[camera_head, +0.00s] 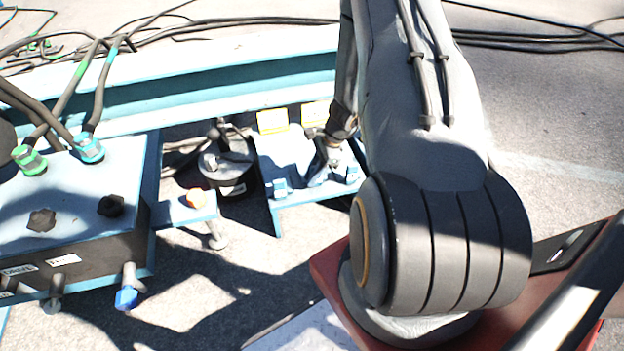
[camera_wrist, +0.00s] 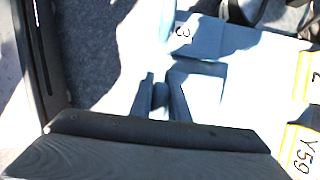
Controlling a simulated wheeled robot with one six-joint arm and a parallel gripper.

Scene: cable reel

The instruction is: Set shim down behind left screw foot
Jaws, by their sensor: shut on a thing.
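My gripper (camera_head: 325,165) is low over the light blue tray (camera_head: 292,152) in the head view, partly hidden by my own arm. In the wrist view a grey, wood-grained piece, which I take for the shim (camera_wrist: 140,158), fills the bottom edge, with a dark bar along its upper side. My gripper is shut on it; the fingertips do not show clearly. A metal screw foot (camera_head: 215,240) stands under the bracket with an orange knob. Another foot (camera_head: 52,306) shows under the front left of the blue cabinet. I cannot tell for sure which is the left screw foot.
The blue cabinet (camera_head: 75,205) with cables and black knobs stands at left. A blue beam (camera_head: 210,85) runs behind. A dark round device (camera_head: 228,165) sits left of the tray. Yellow-framed labels (camera_head: 272,121) lie at the tray's rear. Shadowed concrete in front is free.

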